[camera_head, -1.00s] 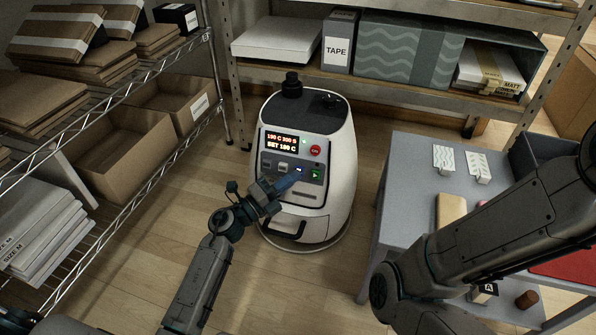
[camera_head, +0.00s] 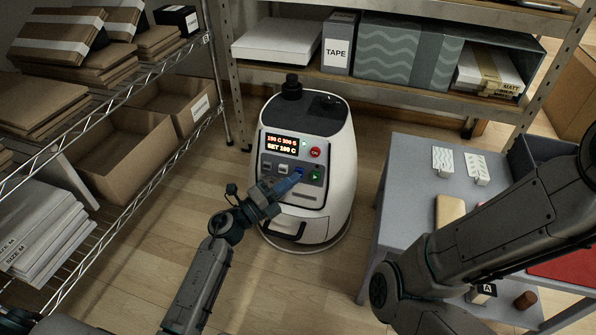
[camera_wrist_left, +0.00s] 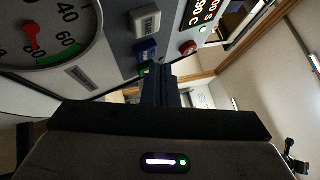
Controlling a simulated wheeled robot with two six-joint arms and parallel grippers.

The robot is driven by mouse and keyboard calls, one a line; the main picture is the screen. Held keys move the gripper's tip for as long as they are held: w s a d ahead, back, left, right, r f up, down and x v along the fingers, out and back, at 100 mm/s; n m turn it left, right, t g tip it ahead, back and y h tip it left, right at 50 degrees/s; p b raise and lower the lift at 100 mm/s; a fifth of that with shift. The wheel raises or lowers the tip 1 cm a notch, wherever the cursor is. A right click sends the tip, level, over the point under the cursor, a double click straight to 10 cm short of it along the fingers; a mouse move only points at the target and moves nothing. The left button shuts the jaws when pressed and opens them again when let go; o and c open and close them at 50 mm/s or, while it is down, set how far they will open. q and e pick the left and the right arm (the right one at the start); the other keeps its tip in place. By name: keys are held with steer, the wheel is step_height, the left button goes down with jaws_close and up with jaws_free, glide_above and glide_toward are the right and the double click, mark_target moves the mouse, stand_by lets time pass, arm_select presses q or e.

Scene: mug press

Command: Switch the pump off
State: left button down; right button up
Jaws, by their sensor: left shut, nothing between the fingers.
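A white rounded press (camera_head: 340,190) stands on the floor, its dark front panel lit. The panel has a red-lettered display (camera_head: 281,144), a red button (camera_head: 316,153), a green button (camera_head: 315,176), grey buttons and a blue button (camera_head: 299,171). My left gripper (camera_head: 297,178) is shut and empty, its tips at the lower panel close to the blue and green buttons. In the left wrist view the blue button (camera_wrist_left: 147,49) sits just beyond the fingertips (camera_wrist_left: 160,72), and the green one is mostly hidden. I cannot tell whether the tips touch. My right gripper is out of view.
A wire rack with cardboard boxes (camera_head: 125,145) stands left. A metal shelf with a TAPE box (camera_head: 339,42) is behind the press. A grey table (camera_head: 405,205) stands right, with my right arm above it. In the wrist view, a gauge (camera_wrist_left: 45,30) shows a red needle.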

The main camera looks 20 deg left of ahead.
arm_select(q)
steer(key=shift+s+r, duration=0.1)
steer(key=shift+s, duration=0.25)
steer(key=s+r+p, duration=0.1)
steer(key=s+p, duration=0.1)
steer(key=s, duration=0.4)
steer(key=shift+r+p, duration=0.2)
steer(key=shift+p, duration=0.2)
steer(key=shift+w+a, duration=0.1)
stand_by(1.6)
